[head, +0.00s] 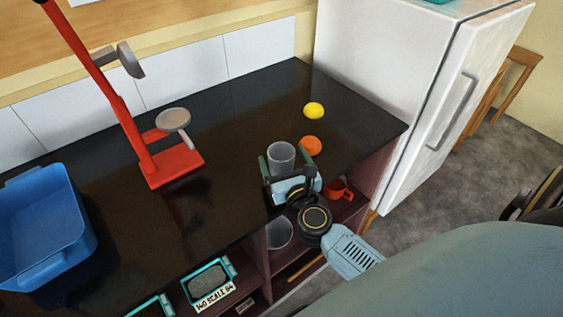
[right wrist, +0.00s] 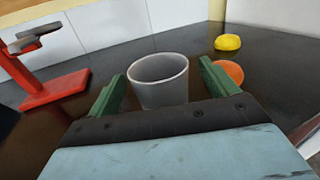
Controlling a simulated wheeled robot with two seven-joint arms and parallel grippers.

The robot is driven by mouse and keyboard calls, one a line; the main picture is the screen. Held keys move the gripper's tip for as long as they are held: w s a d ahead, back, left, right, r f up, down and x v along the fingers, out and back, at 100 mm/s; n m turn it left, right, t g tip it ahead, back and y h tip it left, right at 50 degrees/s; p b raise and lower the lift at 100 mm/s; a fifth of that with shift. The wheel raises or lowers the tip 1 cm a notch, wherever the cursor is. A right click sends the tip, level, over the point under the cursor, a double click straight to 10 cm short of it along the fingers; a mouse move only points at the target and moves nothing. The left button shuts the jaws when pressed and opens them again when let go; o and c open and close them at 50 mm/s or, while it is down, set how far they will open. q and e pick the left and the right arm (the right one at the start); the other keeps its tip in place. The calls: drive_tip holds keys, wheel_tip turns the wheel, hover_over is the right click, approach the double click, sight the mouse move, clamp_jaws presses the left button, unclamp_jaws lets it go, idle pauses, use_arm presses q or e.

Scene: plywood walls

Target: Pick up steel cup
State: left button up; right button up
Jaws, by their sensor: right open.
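A grey steel cup (head: 281,156) stands upright on the black countertop, near its front edge. My right gripper (head: 287,162) is at the cup, with its green fingers spread on either side of it. In the right wrist view the cup (right wrist: 160,80) shows between the two open fingers (right wrist: 158,88), with visible gaps beside it. The gripper body hides the lower part of the cup. My left gripper is not in view.
An orange (head: 311,145) and a lemon (head: 314,110) lie right of and behind the cup. A red stand (head: 172,167) and a blue bin (head: 45,230) are at left. A white fridge (head: 390,90) stands right. A red mug (head: 340,190) and another grey cup (head: 279,234) are on shelves below.

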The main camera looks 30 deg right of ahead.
sight(278, 147)
drive_tip(key=x, duration=0.3)
drive_tip(key=shift+w, duration=0.3)
drive_tip(key=c, duration=1.1)
